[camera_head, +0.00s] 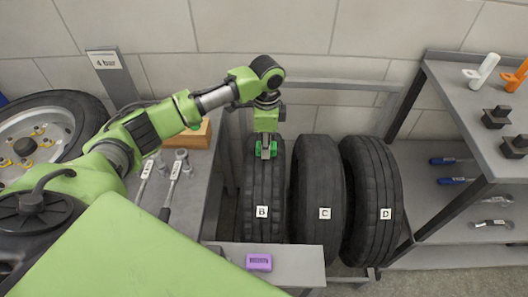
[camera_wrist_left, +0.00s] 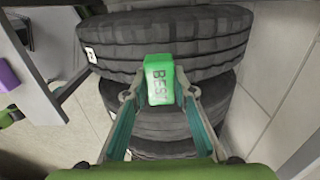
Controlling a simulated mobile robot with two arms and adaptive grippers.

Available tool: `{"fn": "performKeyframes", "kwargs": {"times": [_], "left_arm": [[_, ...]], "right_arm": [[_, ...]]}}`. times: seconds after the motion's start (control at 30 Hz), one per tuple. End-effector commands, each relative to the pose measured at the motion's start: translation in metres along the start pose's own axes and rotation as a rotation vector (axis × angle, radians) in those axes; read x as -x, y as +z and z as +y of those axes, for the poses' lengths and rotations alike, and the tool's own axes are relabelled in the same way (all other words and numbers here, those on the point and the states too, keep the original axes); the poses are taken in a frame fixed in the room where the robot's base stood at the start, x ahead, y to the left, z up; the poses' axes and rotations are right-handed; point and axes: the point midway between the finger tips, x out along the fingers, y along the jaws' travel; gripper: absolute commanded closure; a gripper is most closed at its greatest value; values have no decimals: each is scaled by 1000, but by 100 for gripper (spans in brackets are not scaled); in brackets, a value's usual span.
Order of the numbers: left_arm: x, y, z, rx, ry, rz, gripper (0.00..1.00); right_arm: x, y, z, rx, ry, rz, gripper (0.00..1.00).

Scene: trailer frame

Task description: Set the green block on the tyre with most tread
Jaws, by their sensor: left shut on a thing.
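Three black tyres stand in a row in the head view: tyre B (camera_head: 262,185), tyre C (camera_head: 318,190) and tyre D (camera_head: 372,195). My left gripper (camera_head: 266,150) is at the upper part of tyre B in the head view. It is shut on the green block (camera_wrist_left: 160,80), marked "BEST", which sits between its fingers in the left wrist view. Whether the block touches the tyre cannot be told. My right gripper is not in view.
A purple block (camera_head: 259,262) lies on a grey ledge (camera_head: 300,262) in front of the tyres. A bench with tools (camera_head: 172,180) is at left, near a wheel (camera_head: 40,135). A shelf unit (camera_head: 465,100) stands at right. A rail runs behind the tyres.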

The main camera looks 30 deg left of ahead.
Motion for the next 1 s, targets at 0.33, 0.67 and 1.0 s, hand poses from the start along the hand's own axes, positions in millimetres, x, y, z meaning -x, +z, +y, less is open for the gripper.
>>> {"fn": "performKeyframes", "kwargs": {"times": [0.33, 0.67, 1.0], "left_arm": [[-29, 6, -11, -1, 3, -1, 97], [-46, 6, -11, -1, -1, 0, 97], [-49, 6, -11, -1, -1, 0, 59]], "right_arm": [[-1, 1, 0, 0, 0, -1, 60], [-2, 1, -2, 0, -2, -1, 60], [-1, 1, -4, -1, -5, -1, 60]]}}
